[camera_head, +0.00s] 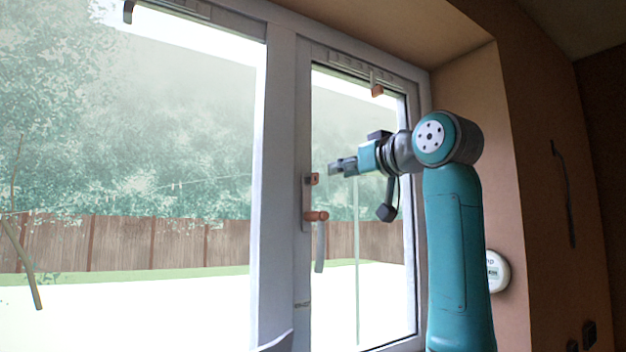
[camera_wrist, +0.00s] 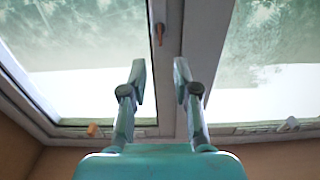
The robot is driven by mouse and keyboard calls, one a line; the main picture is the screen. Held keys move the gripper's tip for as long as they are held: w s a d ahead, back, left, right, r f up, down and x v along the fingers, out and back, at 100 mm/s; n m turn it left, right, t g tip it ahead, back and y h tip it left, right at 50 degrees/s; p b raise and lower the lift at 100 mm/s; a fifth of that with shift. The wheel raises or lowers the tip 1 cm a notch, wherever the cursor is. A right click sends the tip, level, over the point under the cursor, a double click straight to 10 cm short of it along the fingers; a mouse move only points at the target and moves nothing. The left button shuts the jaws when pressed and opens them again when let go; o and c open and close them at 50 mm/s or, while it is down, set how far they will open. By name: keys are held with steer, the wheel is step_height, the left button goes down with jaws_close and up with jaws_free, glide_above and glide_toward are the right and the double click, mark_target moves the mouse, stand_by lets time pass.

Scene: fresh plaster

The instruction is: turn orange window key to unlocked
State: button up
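The orange window key (camera_head: 314,178) appears as a small orange piece on the lock plate of the right sash's frame, just above the orange-based window handle (camera_head: 316,216) with its grey lever hanging down. My gripper (camera_head: 336,167) is to the right of the key in the head view, its fingers pointing left toward the frame. In the wrist view my gripper (camera_wrist: 160,76) is open and empty, with a clear gap between the fingertips. An orange-brown piece (camera_wrist: 160,34) shows on the frame beyond the fingertips; I cannot tell whether it is the key or the handle.
An orange tab (camera_head: 377,91) hangs from the vent strip at the top of the right window. A white round object (camera_head: 498,271) is on the wall behind my arm.

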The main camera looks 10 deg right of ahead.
mark_target(318, 177)
steer(key=x, duration=0.9)
steer(key=shift+w+a, duration=0.1)
steer(key=shift+w, duration=0.25)
jaws_close()
